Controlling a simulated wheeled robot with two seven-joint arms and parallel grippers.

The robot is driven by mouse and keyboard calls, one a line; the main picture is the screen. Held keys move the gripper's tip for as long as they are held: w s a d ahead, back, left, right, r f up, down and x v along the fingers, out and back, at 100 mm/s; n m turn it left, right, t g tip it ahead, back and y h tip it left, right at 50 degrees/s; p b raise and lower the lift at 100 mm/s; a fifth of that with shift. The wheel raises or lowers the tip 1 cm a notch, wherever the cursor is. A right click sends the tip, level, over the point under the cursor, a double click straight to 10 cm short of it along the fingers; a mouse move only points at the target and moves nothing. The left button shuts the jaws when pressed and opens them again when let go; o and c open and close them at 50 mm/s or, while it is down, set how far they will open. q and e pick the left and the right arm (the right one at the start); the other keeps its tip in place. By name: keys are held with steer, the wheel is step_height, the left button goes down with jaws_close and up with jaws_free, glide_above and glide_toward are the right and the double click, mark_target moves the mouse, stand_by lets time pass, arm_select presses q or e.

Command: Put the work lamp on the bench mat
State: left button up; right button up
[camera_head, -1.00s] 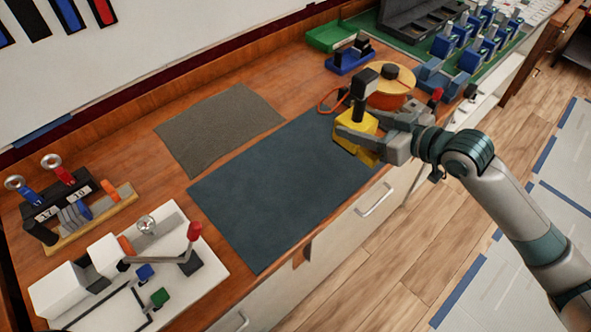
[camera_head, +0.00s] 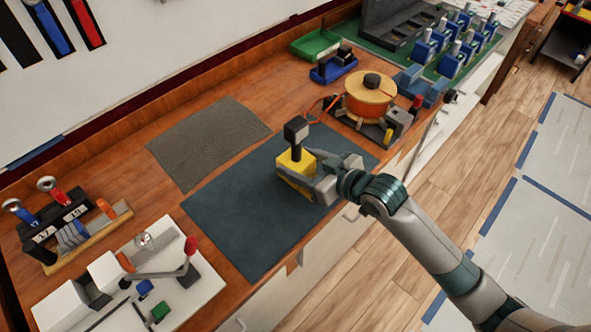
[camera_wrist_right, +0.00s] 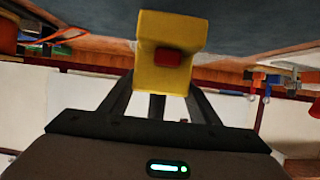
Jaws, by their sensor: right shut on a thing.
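The work lamp (camera_head: 296,160) has a yellow base with a black post and a dark head, and stands upright over the right part of the dark blue bench mat (camera_head: 235,213). My right gripper (camera_head: 318,183) comes in from the right and is shut on the yellow base. In the right wrist view the yellow base (camera_wrist_right: 166,55) with a red patch sits between my fingers, with the dark mat (camera_wrist_right: 240,25) beyond it. I cannot tell whether the base touches the mat. My left gripper is not in view.
A grey-brown mat (camera_head: 207,143) lies behind. An orange cable reel (camera_head: 370,97) stands at the right, near a blue tray (camera_head: 333,68) and a green bin (camera_head: 320,42). A white fixture with a red-knobbed lever (camera_head: 190,247) stands front left. The blue mat's left part is clear.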

steer(key=shift+s+a+f, duration=0.15)
steer(key=shift+a+f, duration=0.1)
steer(key=shift+a, duration=0.3)
steer(key=shift+f+p, duration=0.75)
steer(key=shift+f, duration=1.25)
steer(key=shift+f, duration=0.15)
steer(key=o, duration=1.5)
steer(key=shift+d+f, duration=0.1)
steer(key=shift+c, duration=0.2)
